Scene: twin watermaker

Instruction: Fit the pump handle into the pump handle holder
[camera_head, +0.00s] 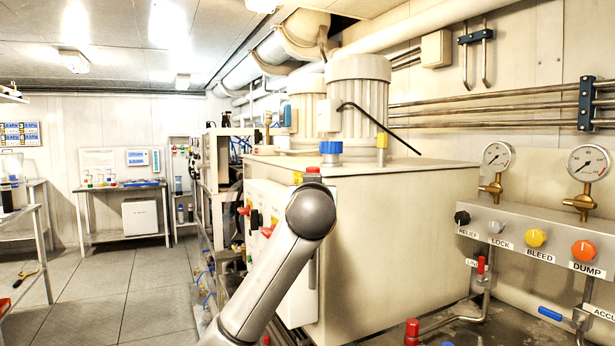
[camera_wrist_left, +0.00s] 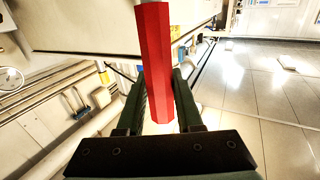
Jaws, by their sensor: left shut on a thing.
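The pump handle, with a red hexagonal grip (camera_wrist_left: 155,45), runs up the middle of the left wrist view. My left gripper (camera_wrist_left: 157,78) is shut on it, with one dark finger on each side. The handle's far part is a thin metal rod near the top edge. In the head view my arm (camera_head: 275,270) rises from the bottom, and its joint hides the gripper. A small red piece (camera_head: 313,171) shows above that joint; I cannot tell if it is the handle. I cannot make out the pump handle holder for certain. My right gripper is not in view.
A large beige tank (camera_head: 405,240) with motors on top stands behind the arm. At right is a valve panel (camera_head: 530,236) with coloured knobs and two gauges. Below it are a red-capped fitting (camera_head: 412,331) and pipes. The tiled floor (camera_head: 95,290) at left is open.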

